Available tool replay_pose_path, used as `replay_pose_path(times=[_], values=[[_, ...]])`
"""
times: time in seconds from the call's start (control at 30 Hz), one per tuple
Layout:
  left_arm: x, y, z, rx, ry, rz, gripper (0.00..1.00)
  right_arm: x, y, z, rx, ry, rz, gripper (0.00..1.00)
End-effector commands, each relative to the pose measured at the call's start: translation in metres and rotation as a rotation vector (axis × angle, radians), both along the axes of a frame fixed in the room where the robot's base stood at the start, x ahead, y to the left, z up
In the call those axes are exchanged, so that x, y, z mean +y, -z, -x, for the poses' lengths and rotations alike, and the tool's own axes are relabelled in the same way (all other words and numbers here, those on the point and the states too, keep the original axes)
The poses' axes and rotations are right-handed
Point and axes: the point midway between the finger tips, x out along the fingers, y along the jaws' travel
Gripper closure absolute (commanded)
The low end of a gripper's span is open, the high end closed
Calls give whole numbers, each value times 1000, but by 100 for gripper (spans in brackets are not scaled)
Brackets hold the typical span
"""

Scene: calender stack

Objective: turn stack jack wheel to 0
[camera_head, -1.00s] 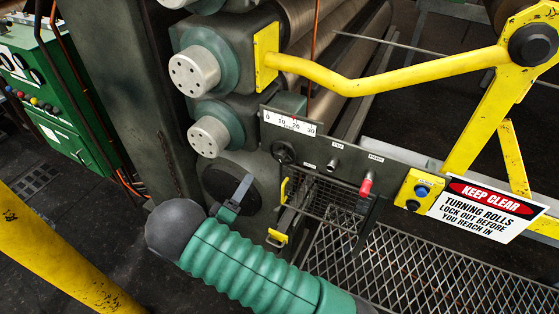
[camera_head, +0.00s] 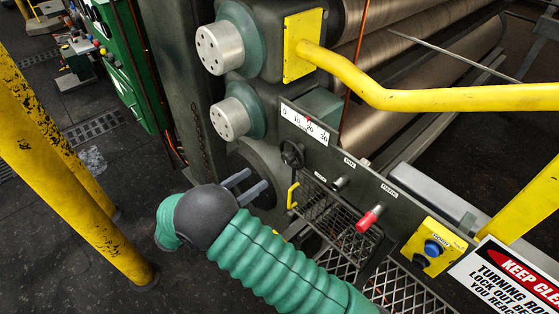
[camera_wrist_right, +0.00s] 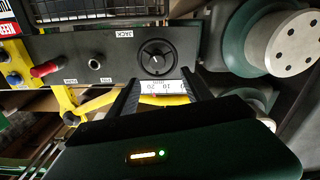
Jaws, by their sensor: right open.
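The jack wheel (camera_head: 291,155) is a small black round handwheel on the dark panel, just below the white scale (camera_head: 305,127) marked 0 to 30. A red pointer shows at the scale's upper edge, roughly between 10 and 20. My right gripper (camera_head: 258,177) is open and empty, with its two fingers apart, left of and below the wheel in the head view. In the right wrist view the wheel (camera_wrist_right: 157,57) sits just beyond and between the open fingers (camera_wrist_right: 161,76), under the word JACK, with no contact visible. My left gripper is out of view.
A red-tipped knob (camera_head: 368,218) and a yellow button box (camera_head: 434,248) are farther right on the panel. A yellow rail (camera_head: 430,96) crosses above it. A yellow handle (camera_head: 293,195) and wire mesh lie below the wheel. Two grey roll ends stand at upper left.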

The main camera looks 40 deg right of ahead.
Motion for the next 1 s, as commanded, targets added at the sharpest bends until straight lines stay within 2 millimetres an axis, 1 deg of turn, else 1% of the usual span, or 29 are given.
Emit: replay_pose_path(times=[0.03, 0.2, 0.33, 0.5, 0.77, 1.0], values=[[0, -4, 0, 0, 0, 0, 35, -17, -3, 0, 0, 6, 0, 42], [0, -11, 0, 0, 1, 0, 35, -65, -2, -3, 1, 6, -5, 42], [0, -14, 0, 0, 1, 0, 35, -90, -1, -6, 2, 5, -3, 42], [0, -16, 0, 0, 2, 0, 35, -103, -1, -8, 2, 2, 0, 42], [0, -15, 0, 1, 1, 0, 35, -106, 0, -8, 1, 1, -2, 42], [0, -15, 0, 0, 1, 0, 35, -107, 0, -8, 1, 2, -3, 74]])
